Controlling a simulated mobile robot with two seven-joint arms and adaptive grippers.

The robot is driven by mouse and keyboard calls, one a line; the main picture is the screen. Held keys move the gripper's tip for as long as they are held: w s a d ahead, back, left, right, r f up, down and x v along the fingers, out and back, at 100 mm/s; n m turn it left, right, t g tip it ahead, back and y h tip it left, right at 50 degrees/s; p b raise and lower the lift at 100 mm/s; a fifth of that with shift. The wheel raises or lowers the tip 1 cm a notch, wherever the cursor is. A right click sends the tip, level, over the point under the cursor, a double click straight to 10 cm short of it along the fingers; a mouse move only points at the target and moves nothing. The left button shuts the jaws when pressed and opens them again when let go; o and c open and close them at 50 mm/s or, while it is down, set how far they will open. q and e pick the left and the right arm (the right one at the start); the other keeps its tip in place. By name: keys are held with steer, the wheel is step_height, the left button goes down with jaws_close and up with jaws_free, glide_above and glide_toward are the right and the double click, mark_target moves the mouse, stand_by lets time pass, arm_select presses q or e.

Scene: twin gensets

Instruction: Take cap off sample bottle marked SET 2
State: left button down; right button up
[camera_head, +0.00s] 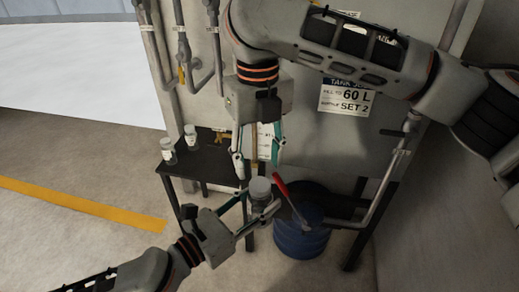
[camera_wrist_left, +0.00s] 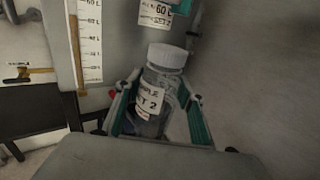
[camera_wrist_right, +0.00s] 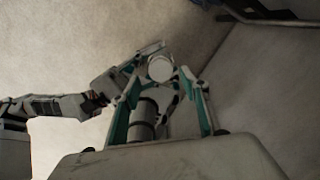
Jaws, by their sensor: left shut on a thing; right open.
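The sample bottle (camera_wrist_left: 152,98) is clear with a white cap (camera_wrist_left: 166,56) on it, and its label reads SET 2. My left gripper (camera_head: 256,208) is shut around the bottle's body and holds it upright, clear of the shelf. In the head view the bottle (camera_head: 261,194) is seen from above, under my right gripper (camera_head: 255,165). My right gripper is open and points down, with its fingertips above the cap. In the right wrist view the cap (camera_wrist_right: 160,68) appears between the open fingertips, and I see no contact.
Two more white-capped bottles (camera_head: 168,150) (camera_head: 191,136) stand on a dark shelf (camera_head: 204,165) to the left. A blue drum (camera_head: 301,240) and a red handle (camera_head: 281,187) are close on the right. The tank (camera_head: 300,140) stands behind, with a SET 2 sign (camera_head: 347,101).

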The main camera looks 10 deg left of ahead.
mark_target(260, 184)
steer(key=m, duration=0.5)
steer(key=shift+r+m, duration=0.3)
steer(key=shift+r, duration=0.1)
steer(key=m, duration=0.5)
steer(key=shift+r, duration=0.3)
steer(key=m, duration=0.5)
steer(key=shift+s+d+r+m, duration=0.1)
steer(key=shift+r+m, duration=0.2)
steer(key=shift+r, duration=0.05)
steer(key=m, duration=0.4)
steer(key=shift+r+m, duration=0.25)
steer(key=shift+m, duration=0.15)
steer(key=shift+f, duration=3.95)
steer(key=c, duration=1.2)
steer(key=shift+o, duration=0.2)
steer(key=shift+n, duration=1.7)
